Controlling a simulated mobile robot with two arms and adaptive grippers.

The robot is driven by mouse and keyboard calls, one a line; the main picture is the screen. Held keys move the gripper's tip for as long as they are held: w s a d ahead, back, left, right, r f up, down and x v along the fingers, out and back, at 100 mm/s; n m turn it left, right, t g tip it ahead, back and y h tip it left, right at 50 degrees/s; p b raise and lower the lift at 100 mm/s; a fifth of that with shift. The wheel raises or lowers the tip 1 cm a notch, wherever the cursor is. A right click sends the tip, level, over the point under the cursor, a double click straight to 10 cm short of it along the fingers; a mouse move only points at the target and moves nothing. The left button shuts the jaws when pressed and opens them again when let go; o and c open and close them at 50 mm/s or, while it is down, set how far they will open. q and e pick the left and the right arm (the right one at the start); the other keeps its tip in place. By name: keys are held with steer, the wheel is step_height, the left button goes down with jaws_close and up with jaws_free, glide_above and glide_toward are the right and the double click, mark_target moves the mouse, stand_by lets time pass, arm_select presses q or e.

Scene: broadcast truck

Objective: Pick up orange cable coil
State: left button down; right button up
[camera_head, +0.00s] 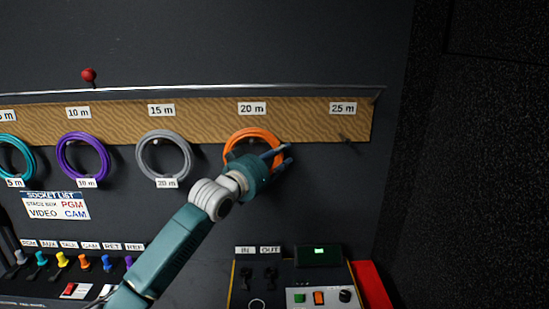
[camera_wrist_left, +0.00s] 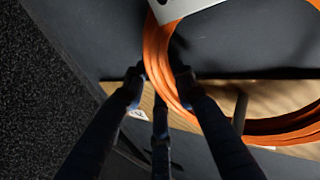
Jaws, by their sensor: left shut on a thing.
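The orange cable coil (camera_head: 252,135) is at the wooden board under the "20 m" label in the head view. My left gripper (camera_head: 283,156) is at the coil's right side and covers its lower part. My right gripper is not in view.
Purple (camera_head: 82,158) and grey (camera_head: 163,158) coils hang to the left, with a teal coil (camera_head: 15,157) at the edge. A bare peg (camera_head: 346,139) is under "25 m". Below are a patch panel (camera_head: 75,270) and a control box (camera_head: 318,296). A dark wall (camera_head: 480,170) stands at right.

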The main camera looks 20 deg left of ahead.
arm_select(q)
steer(key=shift+r, duration=0.55)
steer(key=s+d+b, duration=0.2)
steer(key=s, duration=0.6)
steer(key=s+d+b, duration=0.2)
steer(key=s+d, duration=0.1)
steer(key=s, duration=0.6)
steer(key=shift+s, duration=0.15)
